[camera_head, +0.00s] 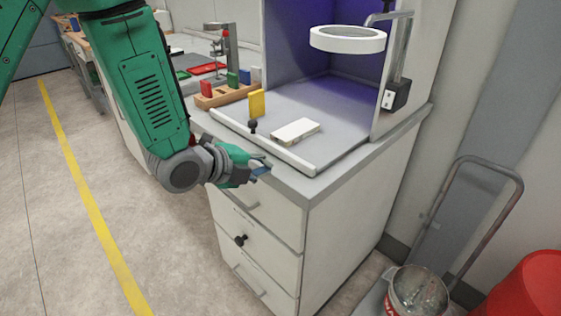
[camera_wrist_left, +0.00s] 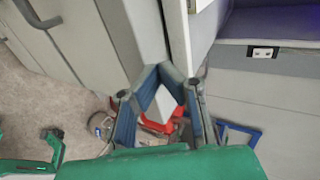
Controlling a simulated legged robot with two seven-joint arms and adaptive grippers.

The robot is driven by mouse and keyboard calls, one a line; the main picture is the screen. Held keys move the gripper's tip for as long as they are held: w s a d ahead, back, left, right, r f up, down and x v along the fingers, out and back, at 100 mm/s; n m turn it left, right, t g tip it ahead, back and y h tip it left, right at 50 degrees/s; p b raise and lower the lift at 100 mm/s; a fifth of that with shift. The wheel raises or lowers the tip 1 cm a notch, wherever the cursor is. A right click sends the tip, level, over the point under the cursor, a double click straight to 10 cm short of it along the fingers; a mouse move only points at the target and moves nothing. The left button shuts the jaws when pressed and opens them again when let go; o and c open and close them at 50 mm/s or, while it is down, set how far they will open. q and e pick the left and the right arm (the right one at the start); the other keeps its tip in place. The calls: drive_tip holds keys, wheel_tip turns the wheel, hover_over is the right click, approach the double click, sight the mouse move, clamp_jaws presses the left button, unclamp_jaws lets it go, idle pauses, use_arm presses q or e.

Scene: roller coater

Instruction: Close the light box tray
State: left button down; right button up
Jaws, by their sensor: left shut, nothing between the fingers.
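The light box tray (camera_head: 312,167) is a grey sheet with a raised pale front lip and a small black knob (camera_head: 252,127). It lies on top of the white cabinet, and its front part reaches out past the side wall of the light box (camera_head: 300,45). A white block (camera_head: 295,131) and an upright yellow block (camera_head: 257,103) are on or by the tray. My left gripper (camera_head: 264,170) is shut and empty, just in front of the lip and near the cabinet's top edge. Its blue-padded fingers (camera_wrist_left: 162,72) show in the left wrist view. My right gripper is not in view.
A white ring lamp (camera_head: 347,39) hangs over the tray. A wooden rack (camera_head: 226,95) stands left. A cart handle and red bin (camera_head: 530,287) are right. Floor is clear left.

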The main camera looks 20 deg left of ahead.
sight(287, 160)
use_arm(q)
drive_tip(key=shift+w+d+f, duration=0.1)
drive_tip(key=shift+w+d, duration=0.2)
drive_tip(key=shift+w, duration=0.5)
drive_tip(key=shift+w+d+f, duration=0.1)
drive_tip(key=shift+w+d, duration=0.25)
drive_tip(key=shift+w, duration=0.4)
drive_tip(key=shift+w+d+f, duration=0.1)
drive_tip(key=shift+w+d, duration=0.2)
drive_tip(key=shift+w, duration=0.5)
